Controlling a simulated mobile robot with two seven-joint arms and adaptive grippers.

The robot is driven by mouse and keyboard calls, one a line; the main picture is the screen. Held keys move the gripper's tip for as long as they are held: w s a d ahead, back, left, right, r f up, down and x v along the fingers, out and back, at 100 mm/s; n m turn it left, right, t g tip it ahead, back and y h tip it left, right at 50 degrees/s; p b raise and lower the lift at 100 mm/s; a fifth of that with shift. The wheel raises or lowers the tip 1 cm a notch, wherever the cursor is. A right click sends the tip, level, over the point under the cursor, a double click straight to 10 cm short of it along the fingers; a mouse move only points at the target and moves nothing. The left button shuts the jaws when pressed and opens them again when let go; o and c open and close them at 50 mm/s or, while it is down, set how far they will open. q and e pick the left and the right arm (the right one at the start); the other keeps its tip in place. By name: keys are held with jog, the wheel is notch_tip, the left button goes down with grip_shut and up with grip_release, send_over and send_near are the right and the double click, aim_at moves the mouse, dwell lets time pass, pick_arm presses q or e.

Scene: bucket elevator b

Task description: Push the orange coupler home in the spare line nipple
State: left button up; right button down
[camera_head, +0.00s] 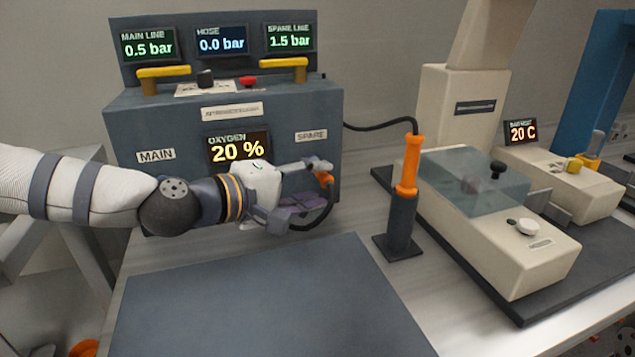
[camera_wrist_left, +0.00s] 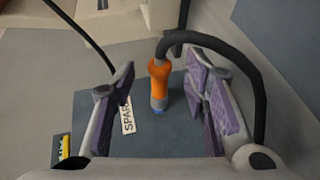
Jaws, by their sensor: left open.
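The orange coupler (camera_wrist_left: 158,75) is on the end of a black hose (camera_wrist_left: 250,70). In the wrist view its grey nose points at the dark panel beside the SPARE label (camera_wrist_left: 127,116), with a blue ring at its tip. I cannot tell how far it sits on the spare nipple, which is hidden. In the head view the coupler (camera_head: 325,178) shows partly, behind my fingers. My left gripper (camera_head: 316,184) is open, its purple-padded fingers on both sides of the coupler, with gaps showing in the wrist view (camera_wrist_left: 162,75). My right gripper is out of view.
The dark panel box (camera_head: 225,110) carries displays, including spare line 1.5 bar and hose 0.0 bar. An orange-handled tool (camera_head: 408,165) stands upright in a dark holder to the right. A beige machine (camera_head: 540,262) is beyond it. A bare dark mat (camera_head: 260,305) lies in front.

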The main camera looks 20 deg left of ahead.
pick_arm(q)
jog(key=v, duration=0.6)
jog(key=shift+s+a, duration=0.15)
